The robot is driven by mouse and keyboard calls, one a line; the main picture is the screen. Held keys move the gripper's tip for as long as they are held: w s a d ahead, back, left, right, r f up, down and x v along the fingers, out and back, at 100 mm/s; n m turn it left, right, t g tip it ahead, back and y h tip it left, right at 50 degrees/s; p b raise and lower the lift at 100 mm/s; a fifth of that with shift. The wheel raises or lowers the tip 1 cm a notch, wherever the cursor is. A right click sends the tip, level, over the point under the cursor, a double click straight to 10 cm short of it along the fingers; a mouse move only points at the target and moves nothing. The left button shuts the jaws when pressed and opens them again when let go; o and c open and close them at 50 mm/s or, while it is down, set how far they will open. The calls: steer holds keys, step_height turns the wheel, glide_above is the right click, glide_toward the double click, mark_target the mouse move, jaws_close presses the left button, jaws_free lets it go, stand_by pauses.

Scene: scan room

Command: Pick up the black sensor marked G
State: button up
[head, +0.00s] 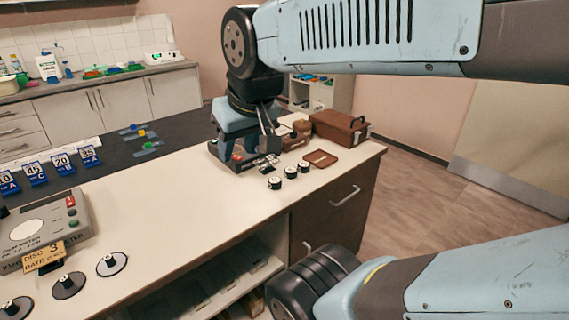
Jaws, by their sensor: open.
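Several small black cylinders with white tops stand upright on the pale counter right of centre in the head view. One sensor (275,183) is nearest, another (290,172) is behind it, and a third (304,169) is farther right. Their top marks are too small to read, so I cannot tell which is G. My gripper (270,150) is open and points down, above and behind the nearest sensor in the picture. I see nothing held in it. Its fingers are thin, and part of it is hidden by its own blue body.
A dark device with a red button (238,157) sits below my gripper. A brown case (340,127) and a small brown tray (321,158) stand close behind the sensors. A grey instrument (45,228) and knobbed discs (112,264) are at left. The counter's middle is clear.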

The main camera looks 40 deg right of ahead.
steer(key=shift+o, duration=1.3)
steer(key=shift+w+d, duration=0.2)
steer(key=shift+d, duration=0.1)
steer(key=shift+o, duration=0.2)
steer(key=w+d+f+h, duration=0.3)
steer(key=w+d+f, duration=0.1)
steer(key=w+d, duration=0.6)
steer(key=shift+w+d+f+m+t, duration=0.2)
steer(key=shift+w+f+m+t, duration=0.1)
steer(key=shift+w+f, duration=0.15)
steer(key=n+t+y, duration=0.1)
steer(key=t, duration=0.4)
glide_toward(306, 165)
steer(key=a, duration=0.1)
steer(key=s+a, duration=0.2)
steer(key=shift+a+f, duration=0.3)
steer(key=shift+f, duration=0.1)
steer(key=s+d+f+m+t, duration=0.2)
steer(key=s+d+t, duration=0.1)
steer(key=s+t, duration=0.1)
steer(key=shift+r+x, duration=0.15)
steer(key=shift+x, duration=3.2)
steer(key=shift+r+x, duration=0.15)
steer(key=shift+x, duration=3.2)
